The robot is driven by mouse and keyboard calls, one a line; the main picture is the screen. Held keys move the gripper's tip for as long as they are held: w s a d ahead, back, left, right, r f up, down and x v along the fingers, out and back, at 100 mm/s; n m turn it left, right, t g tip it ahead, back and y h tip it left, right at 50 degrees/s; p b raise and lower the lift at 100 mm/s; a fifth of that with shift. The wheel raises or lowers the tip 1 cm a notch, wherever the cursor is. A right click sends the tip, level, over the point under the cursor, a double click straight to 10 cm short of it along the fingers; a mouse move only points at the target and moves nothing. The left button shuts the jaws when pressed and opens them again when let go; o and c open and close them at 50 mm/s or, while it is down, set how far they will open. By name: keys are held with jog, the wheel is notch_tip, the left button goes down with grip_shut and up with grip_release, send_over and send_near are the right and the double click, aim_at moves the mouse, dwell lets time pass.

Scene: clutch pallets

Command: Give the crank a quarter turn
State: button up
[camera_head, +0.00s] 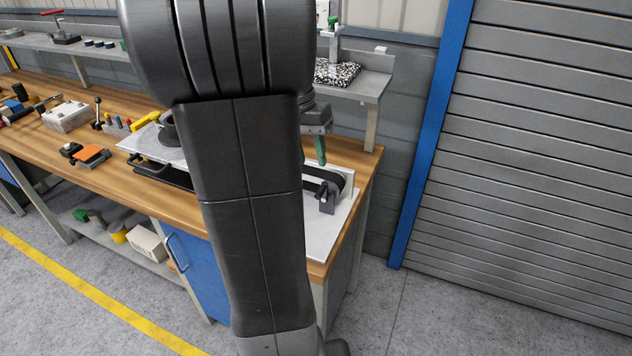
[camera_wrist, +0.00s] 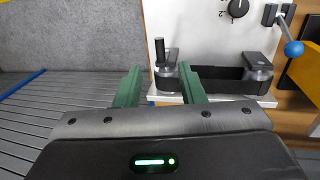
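The crank's upright black handle (camera_wrist: 159,50) stands at the left end of a belt unit in the wrist view. A black belt (camera_wrist: 222,80) runs from there to a grey-capped post at the right. In the head view the belt unit (camera_head: 327,200) sits on a white plate at the bench's right end. My gripper (camera_wrist: 161,70) has its two green fingers apart, one either side of the handle in the picture. I see no contact; the depth between fingertips and handle is hard to judge. In the head view my gripper (camera_head: 320,148) is partly hidden by my arm.
A black dial (camera_wrist: 238,9) and a blue-ball lever (camera_wrist: 293,48) are near the belt unit. The wooden bench (camera_head: 175,200) carries tools and blocks at left. A shelf (camera_head: 365,85) stands behind. Open floor (camera_head: 385,310) and a roller shutter (camera_head: 540,150) are at right.

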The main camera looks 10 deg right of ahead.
aim_at(319, 191)
jog(key=f, duration=0.2)
jog(key=d+f, duration=0.1)
jog(key=f, duration=0.2)
jog(key=s+f, duration=0.1)
jog(key=f, duration=0.2)
jog(key=shift+d+f, duration=0.2)
grip_shut()
